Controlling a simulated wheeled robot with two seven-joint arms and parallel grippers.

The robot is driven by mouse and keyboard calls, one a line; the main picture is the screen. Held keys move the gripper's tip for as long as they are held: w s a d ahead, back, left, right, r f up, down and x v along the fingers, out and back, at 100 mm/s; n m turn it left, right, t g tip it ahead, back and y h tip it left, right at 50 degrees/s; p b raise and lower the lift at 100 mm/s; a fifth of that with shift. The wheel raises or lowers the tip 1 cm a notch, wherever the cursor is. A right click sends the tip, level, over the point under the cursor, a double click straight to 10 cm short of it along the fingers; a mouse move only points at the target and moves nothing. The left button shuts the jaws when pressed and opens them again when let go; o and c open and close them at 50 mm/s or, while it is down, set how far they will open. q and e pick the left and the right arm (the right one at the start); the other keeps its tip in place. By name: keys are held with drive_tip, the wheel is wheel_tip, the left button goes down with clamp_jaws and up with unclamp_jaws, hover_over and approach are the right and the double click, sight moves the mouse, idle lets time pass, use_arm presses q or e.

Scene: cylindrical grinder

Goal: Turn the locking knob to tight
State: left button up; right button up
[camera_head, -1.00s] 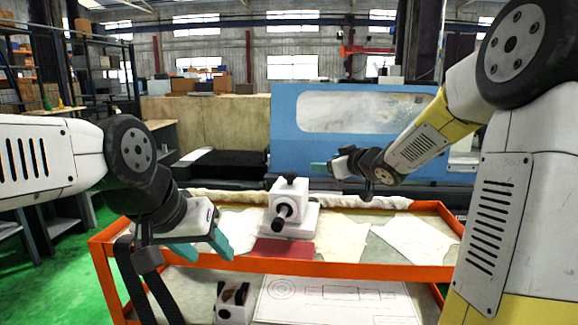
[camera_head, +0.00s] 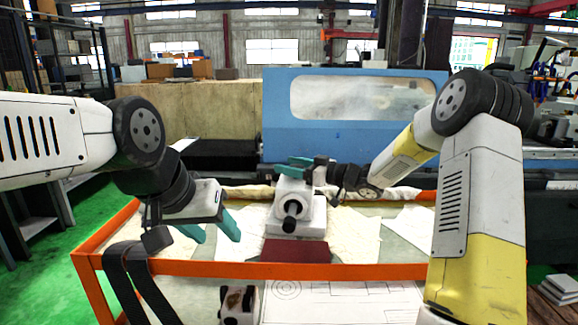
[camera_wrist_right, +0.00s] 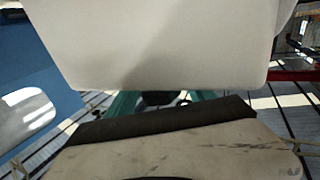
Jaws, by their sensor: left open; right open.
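A white block-shaped fixture (camera_head: 297,212) stands on the orange cart, with a black handle (camera_head: 290,216) pointing forward. The black locking knob on its top is hidden behind my right gripper in the head view. My right gripper (camera_head: 292,167) is open, its teal fingers level with the fixture's top. In the right wrist view, the teal fingers (camera_wrist_right: 160,103) are mostly covered, and a small dark piece (camera_wrist_right: 157,98), possibly the knob, shows between them. Contact cannot be told. My left gripper (camera_head: 214,232) is open and empty, left of the fixture above the cart.
The orange-rimmed cart (camera_head: 340,271) holds pale cloths (camera_head: 355,237) and a dark red pad (camera_head: 296,250) in front of the fixture. Its lower shelf has a drawing (camera_head: 345,303) and a small white-black block (camera_head: 238,303). A blue machine (camera_head: 365,150) stands behind.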

drive_tip(key=shift+w+a, duration=0.2)
drive_tip(key=shift+a, duration=0.25)
clamp_jaws()
